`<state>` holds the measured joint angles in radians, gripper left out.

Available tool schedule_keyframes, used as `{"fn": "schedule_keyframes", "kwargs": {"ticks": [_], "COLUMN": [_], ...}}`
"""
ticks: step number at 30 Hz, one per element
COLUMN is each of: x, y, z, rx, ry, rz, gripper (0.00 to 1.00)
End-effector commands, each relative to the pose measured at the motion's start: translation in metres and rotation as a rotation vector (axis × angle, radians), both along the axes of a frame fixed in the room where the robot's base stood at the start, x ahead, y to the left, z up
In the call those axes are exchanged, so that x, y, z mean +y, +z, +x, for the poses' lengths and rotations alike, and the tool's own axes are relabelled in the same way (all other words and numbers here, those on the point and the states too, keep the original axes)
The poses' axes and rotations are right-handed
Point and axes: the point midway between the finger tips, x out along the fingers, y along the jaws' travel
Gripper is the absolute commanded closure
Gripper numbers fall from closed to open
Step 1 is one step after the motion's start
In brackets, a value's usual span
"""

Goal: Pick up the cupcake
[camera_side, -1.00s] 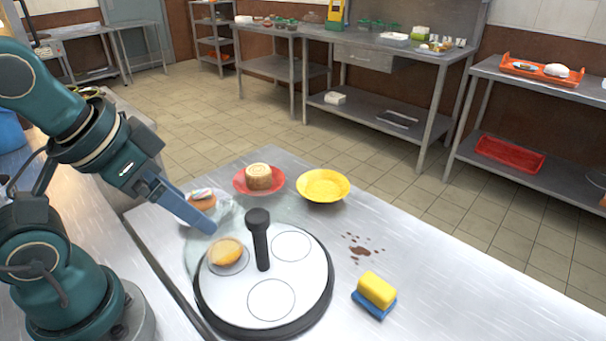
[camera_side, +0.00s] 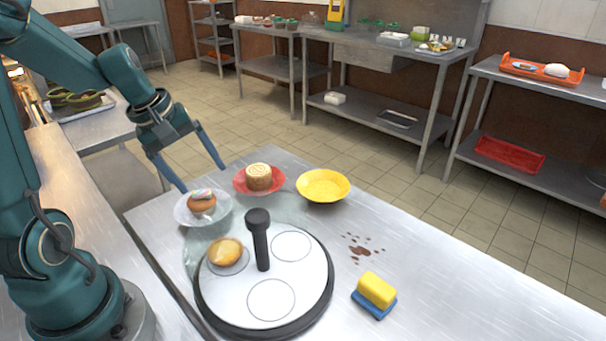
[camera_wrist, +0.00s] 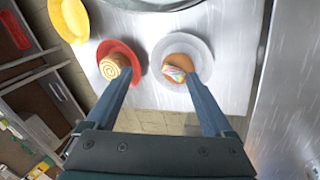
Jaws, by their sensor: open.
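The cupcake (camera_side: 202,204), brown with white and coloured icing, sits on a pale round plate (camera_side: 186,216) at the table's back left. In the wrist view the cupcake (camera_wrist: 177,70) is on its white plate (camera_wrist: 205,57), partly behind the right finger. My gripper (camera_side: 203,178) is open and empty, above and a little behind the cupcake in the side view. In the wrist view my gripper (camera_wrist: 158,76) has its left finger over the red plate's edge and its right finger beside the cupcake.
A swirl-topped cake (camera_side: 258,177) on a red plate (camera_side: 239,186) stands right of the cupcake, beside a yellow bowl (camera_side: 323,187). A round white board (camera_side: 270,275) with an upright black handle (camera_side: 260,242) and a bun (camera_side: 225,251) lies in front. A sponge (camera_side: 376,291) lies right.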

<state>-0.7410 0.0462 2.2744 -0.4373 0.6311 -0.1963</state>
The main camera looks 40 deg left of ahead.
Motion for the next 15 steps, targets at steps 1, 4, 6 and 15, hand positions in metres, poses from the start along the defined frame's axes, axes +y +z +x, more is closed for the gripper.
{"fn": "schedule_keyframes", "kwargs": {"ticks": [1, 4, 6, 15], "x": [0.012, 0.022, 0.025, 0.023], "y": [-0.009, -0.019, -0.022, -0.051], "z": [-0.006, -0.015, -0.017, -0.009], "rx": [0.023, 0.050, 0.056, 0.058], "ry": [0.058, 0.111, 0.127, 0.127], "rz": [-0.029, -0.058, -0.064, -0.068], "gripper": [0.13, 0.13, 0.13, 0.13]}}
